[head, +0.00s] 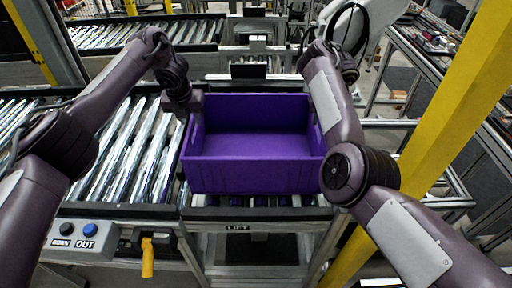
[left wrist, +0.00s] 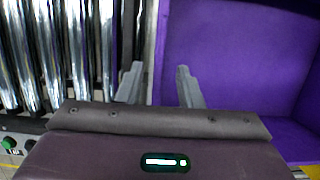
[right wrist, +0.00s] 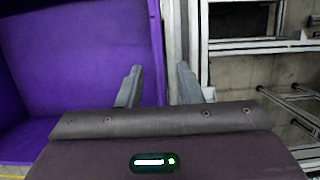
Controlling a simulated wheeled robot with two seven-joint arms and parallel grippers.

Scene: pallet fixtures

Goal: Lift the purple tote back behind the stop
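The purple tote (head: 255,176) is upright and empty over the rollers of the section labelled LIFT. My left gripper (head: 188,112) is at its left wall. In the left wrist view the open fingers (left wrist: 158,85) straddle the rim of the tote (left wrist: 225,50), one outside and one inside, with gaps visible. In the right wrist view the open fingers (right wrist: 160,82) of my right gripper straddle the opposite rim of the tote (right wrist: 85,60). The head view hides this gripper behind my right arm. I cannot tell which part is the stop.
A roller conveyor (head: 125,150) lies to the left. A control box (head: 80,238) with buttons and a yellow handle (head: 147,258) are at the front left. A yellow post (head: 450,105) slants up on the right. Metal frames stand behind the tote.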

